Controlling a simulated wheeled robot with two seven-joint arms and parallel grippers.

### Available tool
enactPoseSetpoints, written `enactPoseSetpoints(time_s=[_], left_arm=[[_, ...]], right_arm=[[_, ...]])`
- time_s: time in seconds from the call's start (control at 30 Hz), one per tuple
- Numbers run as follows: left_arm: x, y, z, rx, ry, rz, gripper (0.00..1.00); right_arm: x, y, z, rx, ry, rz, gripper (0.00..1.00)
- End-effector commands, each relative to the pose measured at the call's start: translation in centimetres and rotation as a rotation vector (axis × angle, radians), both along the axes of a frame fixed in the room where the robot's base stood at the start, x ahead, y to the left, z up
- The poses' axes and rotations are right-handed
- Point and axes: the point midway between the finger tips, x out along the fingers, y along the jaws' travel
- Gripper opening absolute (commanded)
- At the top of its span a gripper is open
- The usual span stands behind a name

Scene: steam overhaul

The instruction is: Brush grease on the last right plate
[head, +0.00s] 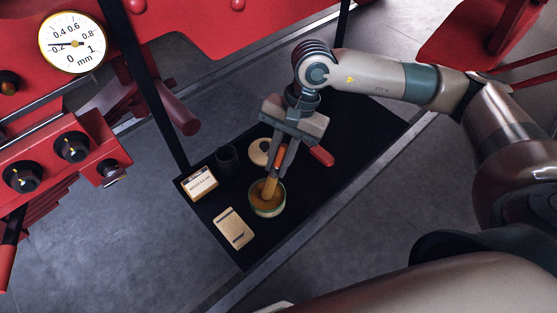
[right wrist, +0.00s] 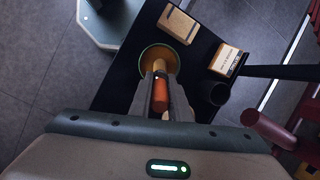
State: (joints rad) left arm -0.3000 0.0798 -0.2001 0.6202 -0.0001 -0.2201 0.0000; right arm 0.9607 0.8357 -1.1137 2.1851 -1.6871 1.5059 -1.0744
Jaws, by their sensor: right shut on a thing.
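My right gripper (head: 276,165) is shut on a brush (head: 270,188) with an orange-red handle and a pale tan lower part. The brush points down into an open round tin (head: 267,209) of amber grease, and its tip is inside the rim. In the right wrist view the brush handle (right wrist: 160,96) lies between the fingers, with the grease tin (right wrist: 146,68) just beyond. Whether the bristles touch the grease is hard to tell. I cannot make out which part is the last right plate. My left gripper is not in view.
A black tray (head: 355,127) holds the tin, a round cream lid (head: 260,153), a dark cup (head: 227,158), a labelled box (head: 200,183) and a tan block (head: 234,228). Red machinery with a dial gauge (head: 73,43) and black knobs (head: 71,147) stands left. A black post crosses there.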

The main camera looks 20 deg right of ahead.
Motion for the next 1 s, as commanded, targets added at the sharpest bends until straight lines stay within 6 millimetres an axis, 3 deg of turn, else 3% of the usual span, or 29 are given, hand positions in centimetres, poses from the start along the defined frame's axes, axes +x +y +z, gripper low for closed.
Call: enactPoseSetpoints(time_s=[1.0], left_arm=[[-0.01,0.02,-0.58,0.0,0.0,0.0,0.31]], right_arm=[[-0.14,-0.05,-0.32,-0.004,0.004,0.001,0.0]])
